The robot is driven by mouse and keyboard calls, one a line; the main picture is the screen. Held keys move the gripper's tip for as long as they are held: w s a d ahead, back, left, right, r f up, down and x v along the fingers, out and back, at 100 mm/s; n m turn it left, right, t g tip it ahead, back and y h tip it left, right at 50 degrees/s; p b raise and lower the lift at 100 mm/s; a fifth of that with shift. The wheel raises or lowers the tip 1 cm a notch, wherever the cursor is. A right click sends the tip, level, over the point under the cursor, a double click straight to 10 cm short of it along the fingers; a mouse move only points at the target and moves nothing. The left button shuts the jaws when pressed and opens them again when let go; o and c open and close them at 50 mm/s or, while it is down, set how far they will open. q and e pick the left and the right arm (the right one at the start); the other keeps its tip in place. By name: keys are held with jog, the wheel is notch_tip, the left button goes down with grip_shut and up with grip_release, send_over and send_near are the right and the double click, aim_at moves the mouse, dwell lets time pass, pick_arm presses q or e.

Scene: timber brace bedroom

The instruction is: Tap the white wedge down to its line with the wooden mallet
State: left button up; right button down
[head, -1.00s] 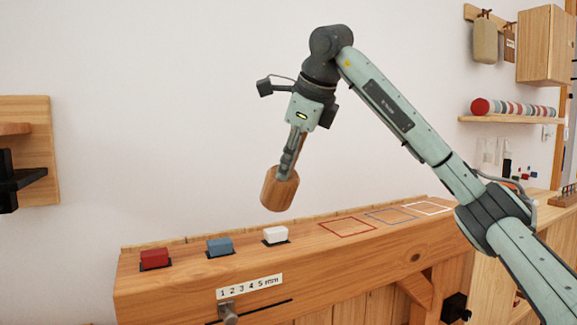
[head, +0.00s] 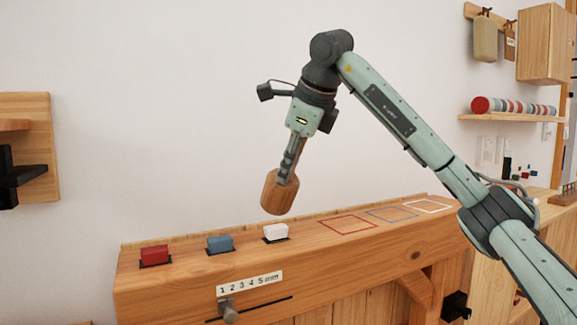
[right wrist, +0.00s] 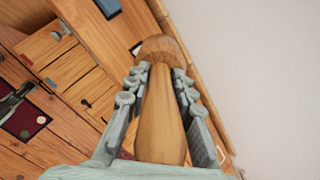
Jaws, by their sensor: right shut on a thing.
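The white wedge (head: 275,231) stands up out of a dark slot in the top of the wooden beam (head: 180,288). My right gripper (head: 287,165) is shut on the handle of the wooden mallet (head: 278,193). The mallet hangs head down, slightly tilted, and its head appears just above the white wedge with a small gap in the picture. In the right wrist view the mallet handle (right wrist: 160,115) lies between both fingers, with the head beyond the fingertips. The wedge's line cannot be made out.
A blue wedge (head: 220,243) and a red wedge (head: 154,255) sit in slots to the left. A millimetre scale (head: 250,283) with a slider knob (head: 229,313) is on the beam's front. Coloured outlined squares (head: 347,224) to the right are empty.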

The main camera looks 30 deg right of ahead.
aim_at(289, 185)
notch_tip(289, 185, down, 4)
jog(key=shift+r+b, duration=0.1)
jog(key=shift+b, duration=0.95)
notch_tip(289, 185, up, 3)
jog(key=p, duration=0.3)
jog(key=shift+r, duration=0.95)
